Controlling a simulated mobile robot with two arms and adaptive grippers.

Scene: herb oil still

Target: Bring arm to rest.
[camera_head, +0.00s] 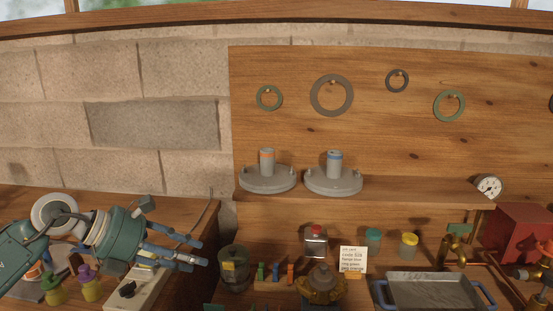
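My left arm comes in from the left, and its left gripper (203,253) points right over the wooden bench. The blue fingers are spread apart with a visible gap and nothing between them. The fingertips are just left of a dark glass jar (234,268) in the picture; I cannot tell how far apart they are in depth. My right gripper is not in view.
Below the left arm are small green and purple bottles (90,284) and a pale switch box (134,290). A brass pot (322,284), note card (353,260) and metal tray (430,291) stand right. Two grey lids (267,181) sit on the shelf (410,192).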

